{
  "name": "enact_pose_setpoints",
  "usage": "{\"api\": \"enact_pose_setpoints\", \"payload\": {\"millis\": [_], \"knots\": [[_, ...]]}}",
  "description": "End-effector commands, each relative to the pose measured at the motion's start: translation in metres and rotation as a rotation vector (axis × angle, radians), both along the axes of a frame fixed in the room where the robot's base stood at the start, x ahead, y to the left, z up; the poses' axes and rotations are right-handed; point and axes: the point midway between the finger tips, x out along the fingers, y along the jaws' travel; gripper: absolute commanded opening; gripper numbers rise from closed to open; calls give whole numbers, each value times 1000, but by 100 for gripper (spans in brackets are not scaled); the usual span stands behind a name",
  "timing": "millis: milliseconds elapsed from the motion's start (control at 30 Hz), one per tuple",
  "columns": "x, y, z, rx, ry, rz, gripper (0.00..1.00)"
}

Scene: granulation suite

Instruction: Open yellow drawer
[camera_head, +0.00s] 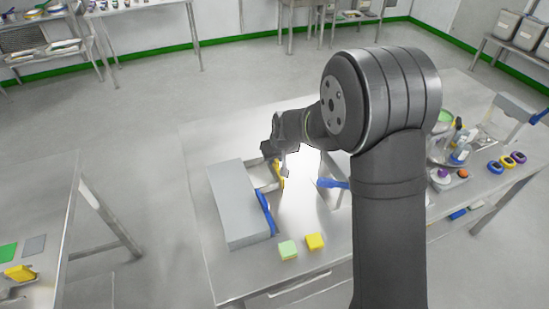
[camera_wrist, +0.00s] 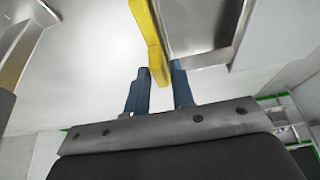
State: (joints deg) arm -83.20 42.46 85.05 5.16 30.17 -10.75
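A grey drawer box (camera_head: 236,204) stands on the metal table. Its yellow drawer is partly out, with the open metal tray (camera_head: 264,176) showing between the box and the yellow handle (camera_head: 280,175). In the wrist view the yellow handle (camera_wrist: 150,36) runs down between the two blue fingertips of my gripper (camera_wrist: 161,72), and the tray (camera_wrist: 195,25) is right beside it. In the head view my gripper (camera_head: 284,164) is at the handle, and my arm hides part of the area.
A blue handle (camera_head: 266,213) sits on the same box, nearer the camera. A green block (camera_head: 288,249) and a yellow block (camera_head: 315,242) lie in front. A second blue-handled item (camera_head: 333,183) stands to the right. Bare table lies between them.

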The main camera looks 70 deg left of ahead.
Motion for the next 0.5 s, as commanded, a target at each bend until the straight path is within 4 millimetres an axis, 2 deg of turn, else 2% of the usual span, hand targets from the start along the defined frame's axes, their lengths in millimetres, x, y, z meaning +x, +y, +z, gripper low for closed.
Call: {"api": "enact_pose_setpoints", "payload": {"millis": [333, 500], "knots": [[0, 0, 0, -1, 0, 0, 35], [0, -5, 11, 0, 0, 0, 35]]}}
